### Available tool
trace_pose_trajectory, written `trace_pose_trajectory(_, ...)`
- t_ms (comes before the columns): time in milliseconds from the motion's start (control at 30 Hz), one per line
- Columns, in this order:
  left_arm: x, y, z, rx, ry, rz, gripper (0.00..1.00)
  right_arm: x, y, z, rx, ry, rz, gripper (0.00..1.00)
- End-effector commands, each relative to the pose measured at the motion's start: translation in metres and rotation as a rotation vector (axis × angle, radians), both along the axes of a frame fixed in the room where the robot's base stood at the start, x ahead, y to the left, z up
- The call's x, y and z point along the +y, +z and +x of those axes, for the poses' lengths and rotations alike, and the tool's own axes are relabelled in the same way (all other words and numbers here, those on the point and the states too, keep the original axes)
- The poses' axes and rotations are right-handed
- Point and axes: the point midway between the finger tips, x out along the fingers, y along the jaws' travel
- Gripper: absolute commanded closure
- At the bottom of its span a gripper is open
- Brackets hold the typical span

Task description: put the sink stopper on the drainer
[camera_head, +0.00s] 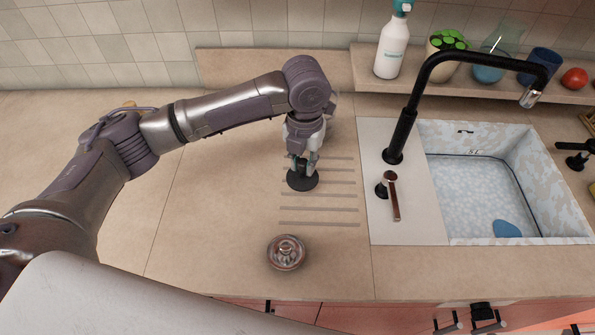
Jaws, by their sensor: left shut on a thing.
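The sink stopper (302,181), a dark round disc, is under my left gripper (303,165). The gripper points down and is shut on the stopper's upper middle part. The drainer is the set of parallel grooves (330,208) cut in the wooden counter, left of the sink. The stopper is over the left ends of the upper grooves and looks level. I cannot tell whether it touches the counter. My right gripper is not in view.
A round brownish metal piece with a knob (286,253) lies on the counter in front of the grooves. The sink (475,190) and black faucet (402,130) are on the right. A shelf behind holds a spray bottle (391,48) and pots. The left counter is clear.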

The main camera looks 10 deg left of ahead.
Motion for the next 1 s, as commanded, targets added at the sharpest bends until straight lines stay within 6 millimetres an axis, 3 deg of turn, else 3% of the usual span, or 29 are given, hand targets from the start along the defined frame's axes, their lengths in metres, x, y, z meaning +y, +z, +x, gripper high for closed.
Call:
trace_pose_trajectory(133, 0.011, -0.008, -0.01, 0.0, 0.001, 0.001, 1.0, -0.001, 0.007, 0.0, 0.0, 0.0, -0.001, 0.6)
trace_pose_trajectory(500, 0.012, -0.048, -0.011, 0.001, 0.001, 0.001, 1.0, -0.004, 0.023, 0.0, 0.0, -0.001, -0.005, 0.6)
trace_pose_trajectory(867, 0.012, -0.053, -0.011, -0.001, -0.001, 0.001, 1.0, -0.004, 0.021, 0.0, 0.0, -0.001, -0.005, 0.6)
trace_pose_trajectory(900, 0.011, -0.053, -0.011, -0.001, -0.001, 0.001, 0.73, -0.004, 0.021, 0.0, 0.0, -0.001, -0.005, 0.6)
trace_pose_trajectory(1000, 0.012, -0.053, -0.011, -0.001, -0.001, 0.001, 0.56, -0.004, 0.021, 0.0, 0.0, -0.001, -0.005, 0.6)
